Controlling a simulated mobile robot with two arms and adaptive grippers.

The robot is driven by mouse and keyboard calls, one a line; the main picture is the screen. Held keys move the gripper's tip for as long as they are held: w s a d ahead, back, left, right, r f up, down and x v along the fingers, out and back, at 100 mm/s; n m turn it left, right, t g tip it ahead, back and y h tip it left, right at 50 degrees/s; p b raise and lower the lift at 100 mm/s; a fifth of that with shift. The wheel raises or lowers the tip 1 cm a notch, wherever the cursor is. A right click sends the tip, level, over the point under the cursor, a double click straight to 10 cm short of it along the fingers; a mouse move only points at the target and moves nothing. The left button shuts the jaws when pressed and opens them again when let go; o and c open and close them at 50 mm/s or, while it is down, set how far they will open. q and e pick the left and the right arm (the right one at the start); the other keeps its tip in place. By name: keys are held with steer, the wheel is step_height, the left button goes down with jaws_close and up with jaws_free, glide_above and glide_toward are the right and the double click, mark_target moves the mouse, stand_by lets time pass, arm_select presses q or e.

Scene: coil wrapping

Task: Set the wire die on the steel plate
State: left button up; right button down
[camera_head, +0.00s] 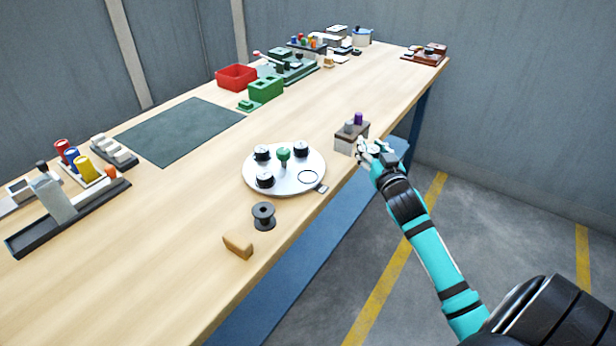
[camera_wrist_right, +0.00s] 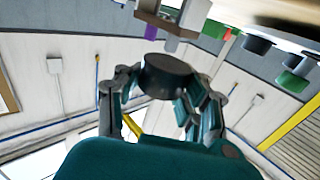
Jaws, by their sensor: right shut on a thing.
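The steel plate (camera_head: 282,188) is a round pale disc on the table in the head view. It carries several dark round pieces, a green knob in its middle and an empty dark ring outline at its right. My right gripper (camera_head: 369,150) is just off the table's right edge, beside a block with pegs. In the right wrist view a dark round piece, which I take to be the wire die (camera_wrist_right: 168,76), is between the fingers of my right gripper (camera_wrist_right: 165,88), which is shut on it. It is apart from the plate. My left gripper is out of view.
The peg block (camera_head: 344,145) with a grey and a purple peg stands close to my right gripper. A black spool (camera_head: 264,217) and a tan wedge (camera_head: 238,247) lie in front of the plate. A green mat (camera_head: 180,132) and red bin (camera_head: 237,77) are farther off.

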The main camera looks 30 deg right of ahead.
steer(key=shift+a, duration=0.1)
steer(key=p, duration=0.2)
glide_above(308, 177)
steer(key=d, duration=0.2)
steer(key=shift+s+a+f, duration=0.2)
steer(key=shift+s+f, duration=0.1)
steer(key=shift+f, duration=0.3)
steer(key=shift+w+a+f+b, duration=0.15)
steer(key=shift+w+a+f, duration=0.05)
steer(key=shift+a+f, duration=0.3)
steer(key=shift+w+a+f+b, duration=0.15)
steer(key=shift+a+f, duration=0.2)
steer(key=shift+f, duration=0.8)
steer(key=shift+d, duration=0.1)
steer(key=shift+f, duration=0.2)
steer(key=c, duration=0.7)
jaws_free()
steer(key=shift+c, duration=0.2)
